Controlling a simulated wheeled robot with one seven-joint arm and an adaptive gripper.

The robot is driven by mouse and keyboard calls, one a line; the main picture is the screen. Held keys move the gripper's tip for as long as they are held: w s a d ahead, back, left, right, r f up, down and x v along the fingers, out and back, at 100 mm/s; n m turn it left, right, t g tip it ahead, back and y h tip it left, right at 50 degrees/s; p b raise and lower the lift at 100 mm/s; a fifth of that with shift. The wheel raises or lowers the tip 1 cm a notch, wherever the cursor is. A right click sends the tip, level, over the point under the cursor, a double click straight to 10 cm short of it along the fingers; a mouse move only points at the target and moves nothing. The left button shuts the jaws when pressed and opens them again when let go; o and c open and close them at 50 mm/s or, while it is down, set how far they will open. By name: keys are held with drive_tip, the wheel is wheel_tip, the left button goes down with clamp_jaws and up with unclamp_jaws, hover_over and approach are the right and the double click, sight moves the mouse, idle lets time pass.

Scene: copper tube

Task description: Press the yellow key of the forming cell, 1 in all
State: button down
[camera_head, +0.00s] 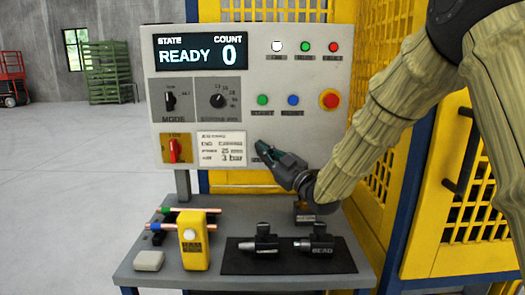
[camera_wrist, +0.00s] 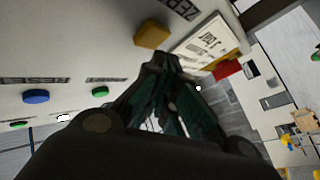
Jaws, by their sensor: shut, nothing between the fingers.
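The forming cell's grey control panel (camera_head: 320,100) stands behind the table; its display (camera_head: 202,54) reads READY and COUNT 0. In the wrist view the yellow key (camera_wrist: 151,35) stands out from the panel beside a partly seen label beginning "ZER". In the head view my gripper hides this key. My gripper (camera_head: 259,148) is shut and empty, its tips close to the lower middle of the panel. In the wrist view the shut fingertips (camera_wrist: 162,62) appear just beside the yellow key; I cannot tell whether they touch it.
Near the gripper are a green button (camera_head: 262,100), a blue button (camera_head: 293,100), a red emergency stop (camera_head: 330,99) and a red switch (camera_head: 173,150). Below, the table (camera_head: 190,272) holds a yellow box (camera_head: 194,240), copper tubes (camera_head: 190,210) and black tools on a mat (camera_head: 290,264).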

drive_tip(key=s+b, duration=0.1)
drive_tip(key=s, duration=0.4)
idle(0.4)
idle(0.6)
